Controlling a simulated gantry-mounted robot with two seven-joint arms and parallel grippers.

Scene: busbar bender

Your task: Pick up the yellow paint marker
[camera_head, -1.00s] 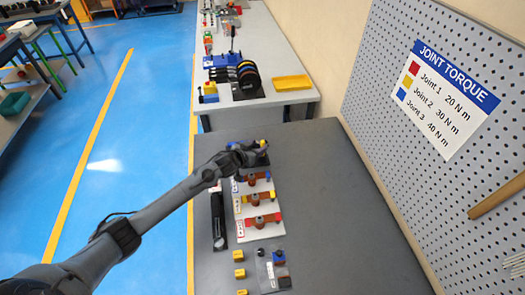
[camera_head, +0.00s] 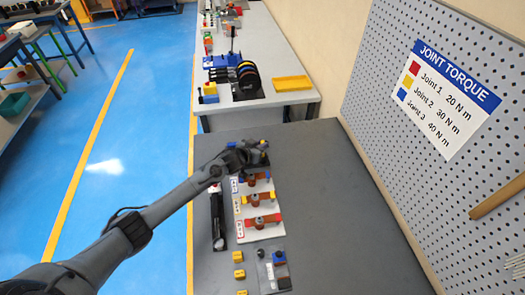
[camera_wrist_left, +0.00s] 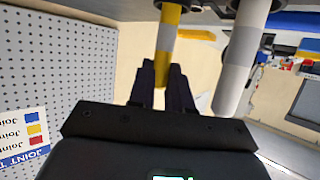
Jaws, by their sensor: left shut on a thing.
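The yellow paint marker (camera_wrist_left: 168,45) shows in the left wrist view as a yellow shaft with a white-grey band, upright in that picture. It stands between the two dark fingers of my left gripper (camera_wrist_left: 167,80), which are shut on it. In the head view my left gripper (camera_head: 257,152) is over the dark block at the far end of the row of coloured parts. The marker is too small and covered there to make out clearly. My right gripper does not show.
White plates with copper, red, yellow and blue parts (camera_head: 258,199) lie just nearer on the grey table (camera_head: 340,215). A black tool (camera_head: 218,215) lies left of them. The table's right side is clear.

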